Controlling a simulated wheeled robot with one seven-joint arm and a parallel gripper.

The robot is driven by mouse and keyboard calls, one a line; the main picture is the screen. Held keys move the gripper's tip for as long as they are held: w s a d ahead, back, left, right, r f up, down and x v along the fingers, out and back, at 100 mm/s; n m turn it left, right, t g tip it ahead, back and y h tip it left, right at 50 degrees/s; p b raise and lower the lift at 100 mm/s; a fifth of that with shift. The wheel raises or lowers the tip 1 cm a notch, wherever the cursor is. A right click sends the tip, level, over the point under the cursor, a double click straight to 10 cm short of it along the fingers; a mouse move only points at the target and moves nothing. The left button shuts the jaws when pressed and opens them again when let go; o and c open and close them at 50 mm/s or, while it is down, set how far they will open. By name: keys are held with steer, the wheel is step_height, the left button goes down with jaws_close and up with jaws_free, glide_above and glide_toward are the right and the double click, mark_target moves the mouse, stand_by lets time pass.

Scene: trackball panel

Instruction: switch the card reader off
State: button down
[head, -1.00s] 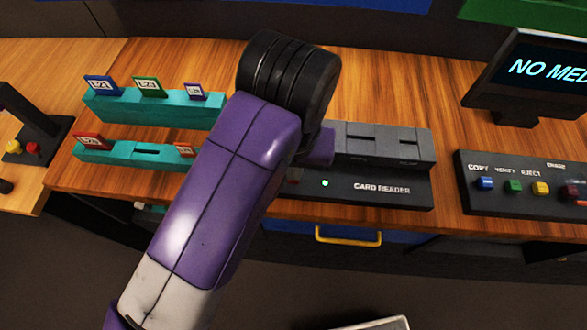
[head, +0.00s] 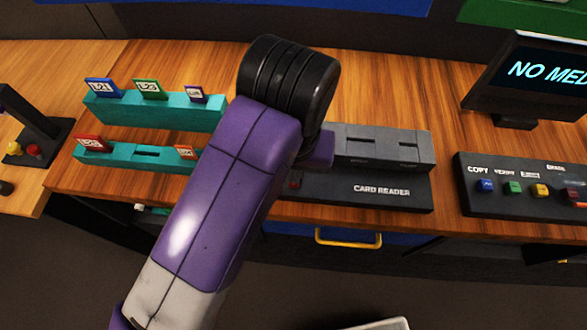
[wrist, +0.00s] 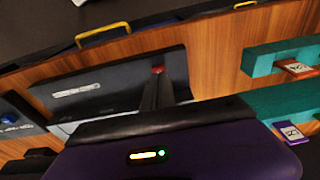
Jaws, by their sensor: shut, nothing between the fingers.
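The card reader (head: 385,192) is a dark grey unit with slots on its raised back part, at the centre right of the head view. It also shows in the wrist view (wrist: 110,85). No lit lamp shows on its front panel. Its red switch (head: 294,183) is partly hidden by my arm in the head view. In the wrist view the red switch (wrist: 158,70) shows just beyond my fingertips. My gripper (wrist: 157,84) is shut and empty, with its tips at or very near the switch. I cannot tell whether they touch.
Teal card racks (head: 150,110) with several small cards stand to the left. A button panel (head: 525,205) and a monitor (head: 540,75) reading "NO MED..." are on the right. A yellow drawer handle (head: 348,238) is below the wooden counter edge.

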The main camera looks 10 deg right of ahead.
step_height(320, 180, up, 6)
steer(key=p, duration=0.5)
steer(key=shift+s, duration=0.15)
stand_by(0.6)
